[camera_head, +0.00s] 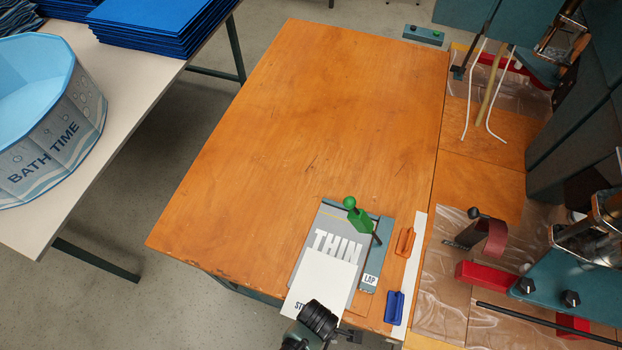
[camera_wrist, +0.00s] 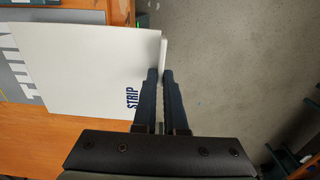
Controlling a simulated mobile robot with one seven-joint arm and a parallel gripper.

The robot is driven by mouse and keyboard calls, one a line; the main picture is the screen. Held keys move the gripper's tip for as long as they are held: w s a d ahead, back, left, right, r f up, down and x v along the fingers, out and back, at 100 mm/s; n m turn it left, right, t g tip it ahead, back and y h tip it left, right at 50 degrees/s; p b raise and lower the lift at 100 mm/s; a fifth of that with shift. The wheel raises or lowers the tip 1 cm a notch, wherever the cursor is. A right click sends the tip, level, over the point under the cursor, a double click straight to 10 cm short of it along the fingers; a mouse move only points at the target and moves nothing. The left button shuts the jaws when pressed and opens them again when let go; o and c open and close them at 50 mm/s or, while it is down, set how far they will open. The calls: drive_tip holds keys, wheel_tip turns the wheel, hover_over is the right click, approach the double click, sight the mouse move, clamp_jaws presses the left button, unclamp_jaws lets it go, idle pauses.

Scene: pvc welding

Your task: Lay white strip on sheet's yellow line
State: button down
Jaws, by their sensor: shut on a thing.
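The white strip (camera_head: 322,284), marked "STRIP", lies over the near part of the grey sheet (camera_head: 306,258), covering some of it. In the wrist view, the white strip (camera_wrist: 95,65) reaches left from my gripper (camera_wrist: 160,77). The fingers are shut on its edge beside the lettering. The sheet (camera_wrist: 18,60) shows at the left. In the head view my wrist hides the strip's near corner. Whether the strip touches the sheet, I cannot tell.
To the right, an orange clip (camera_head: 405,241) and a blue clip (camera_head: 395,307) sit along a long white bar (camera_head: 412,275). Machines crowd the right side. The wooden table's (camera_head: 320,110) far area is clear.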

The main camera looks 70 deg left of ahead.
sight(332, 282)
drive_tip(key=w+a+b, duration=0.1)
drive_tip(key=w+a, duration=0.1)
drive_tip(key=w+a+b, duration=0.1)
drive_tip(key=w+a, duration=0.2)
drive_tip(key=w+a+f+b, duration=0.1)
drive_tip(key=w+a+b, duration=0.1)
drive_tip(key=a, duration=0.1)
drive_tip(key=shift+w, duration=0.25)
drive_tip(key=shift+w+a+f+b, duration=0.15)
drive_tip(key=shift+a+f+b, duration=0.1)
drive_tip(key=shift+f+b, duration=0.1)
drive_tip(key=shift+w+a+f+b, duration=0.15)
drive_tip(key=shift+w+a+b, duration=0.2)
drive_tip(key=shift+b, duration=0.05)
drive_tip(key=shift+f, duration=0.35)
idle(0.4)
drive_tip(key=shift+a, duration=0.1)
idle(0.4)
drive_tip(key=c, duration=0.9)
unclamp_jaws()
